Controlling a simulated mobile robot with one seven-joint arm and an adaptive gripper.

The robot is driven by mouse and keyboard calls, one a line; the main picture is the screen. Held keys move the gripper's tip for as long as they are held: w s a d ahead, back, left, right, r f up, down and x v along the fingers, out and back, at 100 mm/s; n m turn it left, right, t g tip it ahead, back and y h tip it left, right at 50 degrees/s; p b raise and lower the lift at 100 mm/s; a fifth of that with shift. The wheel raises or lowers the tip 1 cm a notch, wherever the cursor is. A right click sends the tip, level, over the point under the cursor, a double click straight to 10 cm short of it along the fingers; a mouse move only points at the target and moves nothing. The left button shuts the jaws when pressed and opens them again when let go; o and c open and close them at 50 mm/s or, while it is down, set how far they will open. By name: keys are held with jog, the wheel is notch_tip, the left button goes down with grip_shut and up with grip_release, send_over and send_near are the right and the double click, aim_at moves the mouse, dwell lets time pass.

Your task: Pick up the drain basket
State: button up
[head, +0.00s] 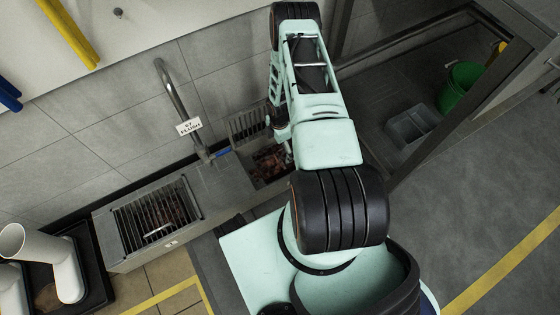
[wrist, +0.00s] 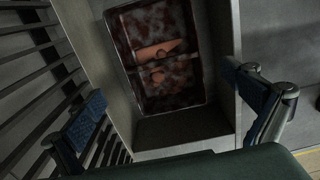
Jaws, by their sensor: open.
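The drain basket (wrist: 158,98) seems to be the dark, rectangular, red-brown stained thing sitting down in an open pit in the wrist view. Two orange-pink pieces lie in it. In the head view the basket (head: 268,163) shows only partly, with my arm covering its right side. My gripper (wrist: 172,115) is open and empty, its two blue-padded fingers spread wide at the left and right above the pit. The basket lies beyond the fingertips, between them in the picture, and no contact shows. In the head view my gripper is mostly hidden by my arm.
A slotted grate (head: 248,125) stands tilted against the wall behind the pit; slats (wrist: 28,85) show at the left in the wrist view. Another grated drain (head: 155,215) is at left. A pipe (head: 180,105) with a sign rises nearby. A green bucket (head: 461,84) stands far right.

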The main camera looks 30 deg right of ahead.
jog(key=b, duration=0.1)
send_over(278, 157)
jog(key=f, duration=0.4)
jog(key=shift+s+d, duration=0.1)
jog(key=shift+d, duration=0.2)
jog(key=f+b, duration=0.1)
jog(key=f, duration=0.2)
jog(key=f+b, duration=0.1)
jog(key=f, duration=0.1)
jog(key=shift+a+f+b, duration=0.1)
jog(key=shift+a+b, duration=0.15)
jog(key=shift+b, duration=0.1)
jog(key=shift+c, duration=0.3)
jog(key=c, duration=1.1)
jog(key=shift+r, duration=0.2)
